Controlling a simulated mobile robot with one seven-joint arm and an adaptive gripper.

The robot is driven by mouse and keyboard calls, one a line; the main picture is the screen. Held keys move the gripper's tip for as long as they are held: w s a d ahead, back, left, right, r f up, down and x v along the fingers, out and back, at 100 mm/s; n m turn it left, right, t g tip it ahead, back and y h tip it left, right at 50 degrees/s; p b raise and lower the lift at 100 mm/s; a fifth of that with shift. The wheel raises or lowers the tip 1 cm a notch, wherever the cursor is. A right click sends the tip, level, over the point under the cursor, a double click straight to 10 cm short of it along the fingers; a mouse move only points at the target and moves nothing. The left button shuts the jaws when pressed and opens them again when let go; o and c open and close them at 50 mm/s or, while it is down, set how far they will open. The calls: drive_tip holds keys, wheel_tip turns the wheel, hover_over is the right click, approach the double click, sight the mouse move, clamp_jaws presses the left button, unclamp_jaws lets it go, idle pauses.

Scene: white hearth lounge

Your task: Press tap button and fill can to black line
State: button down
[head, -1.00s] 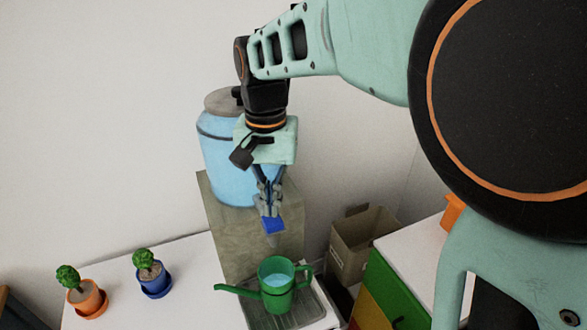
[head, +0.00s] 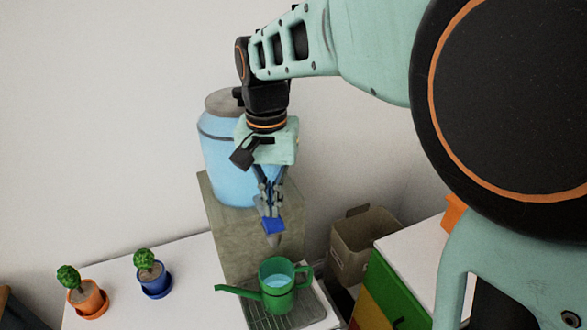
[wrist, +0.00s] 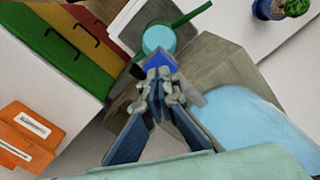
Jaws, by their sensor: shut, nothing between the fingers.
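The green watering can (head: 272,298) stands upright on the drip grate under the tap, its spout pointing left. Light blue water shows inside it, also in the wrist view (wrist: 158,38). I cannot make out a black line. The blue tap button (head: 273,226) sits above the can, with the grey tap nozzle (head: 275,241) below it. My gripper (head: 268,207) is shut and empty, pointing down. Its fingertips (wrist: 160,76) meet the button's near edge (wrist: 160,61) in the wrist view; whether they press it is hard to tell.
A blue water jug (head: 222,165) sits on a tan stand (head: 228,230) behind the tap. Two potted plants (head: 152,273) stand on the white table at left. A cardboard box (head: 350,258) and a coloured drawer unit (head: 383,290) stand at right.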

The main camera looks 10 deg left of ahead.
sight(273, 223)
drive_tip(key=shift+f, duration=0.2)
drive_tip(key=shift+f+b, duration=0.85)
drive_tip(key=shift+f, duration=0.3)
drive_tip(key=shift+s, duration=0.1)
idle(6.5)
